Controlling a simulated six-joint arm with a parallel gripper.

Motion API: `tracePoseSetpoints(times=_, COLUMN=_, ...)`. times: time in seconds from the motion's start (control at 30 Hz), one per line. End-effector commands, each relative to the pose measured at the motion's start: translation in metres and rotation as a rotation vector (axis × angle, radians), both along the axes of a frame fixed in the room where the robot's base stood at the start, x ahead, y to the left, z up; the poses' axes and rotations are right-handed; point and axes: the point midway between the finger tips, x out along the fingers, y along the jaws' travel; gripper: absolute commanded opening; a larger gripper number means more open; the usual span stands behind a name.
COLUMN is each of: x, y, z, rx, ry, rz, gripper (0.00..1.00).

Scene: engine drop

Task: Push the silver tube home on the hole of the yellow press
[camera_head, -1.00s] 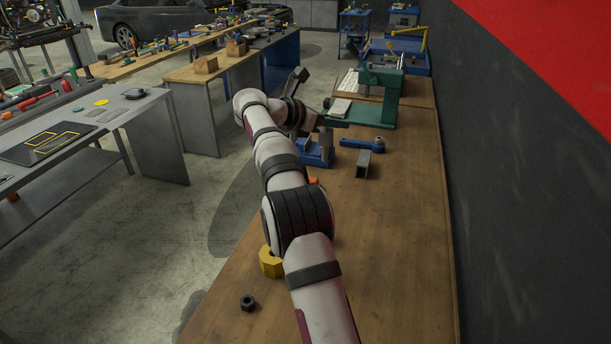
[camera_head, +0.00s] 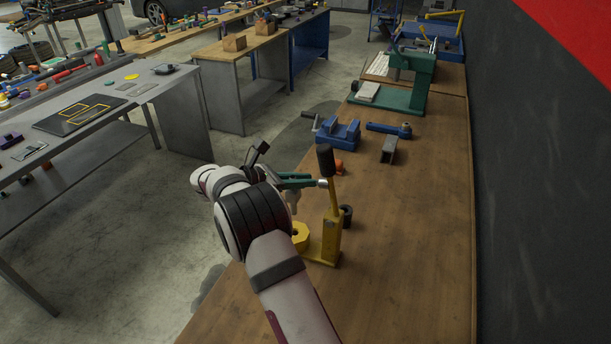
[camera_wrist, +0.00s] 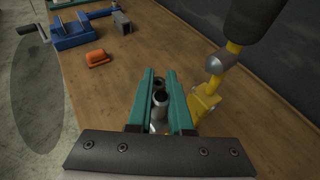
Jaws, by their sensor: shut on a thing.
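The silver tube (camera_wrist: 160,112) is between the teal fingers of my gripper (camera_wrist: 161,88) in the wrist view, with its open end showing. In the head view my gripper (camera_head: 297,181) is beside the lever of the yellow press (camera_head: 331,238), above its base. The press has an upright post and a lever with a black grip (camera_head: 325,160). A yellow hexagonal part (camera_head: 300,236) stands at the left end of its base, partly behind my arm. The press also shows right of the fingers in the wrist view (camera_wrist: 204,103). I cannot tell whether the tube touches the hole.
An orange block (camera_head: 339,167), a blue vise (camera_head: 338,134), a blue wrench-like tool (camera_head: 388,130) and a grey channel piece (camera_head: 389,150) are farther back. A green press (camera_head: 405,99) stands beyond. The bench's right side is clear.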

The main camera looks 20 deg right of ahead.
Motion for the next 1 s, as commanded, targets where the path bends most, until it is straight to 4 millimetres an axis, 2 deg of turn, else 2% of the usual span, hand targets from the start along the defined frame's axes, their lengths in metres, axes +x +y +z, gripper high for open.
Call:
tracePoseSetpoints(times=0.57, x=0.0, y=0.0, z=-0.056, rx=0.0, ry=0.002, rz=0.0, gripper=0.0)
tracePoseSetpoints(times=1.0, x=0.0, y=0.0, z=-0.059, rx=0.0, ry=0.0, rz=0.0, gripper=0.0)
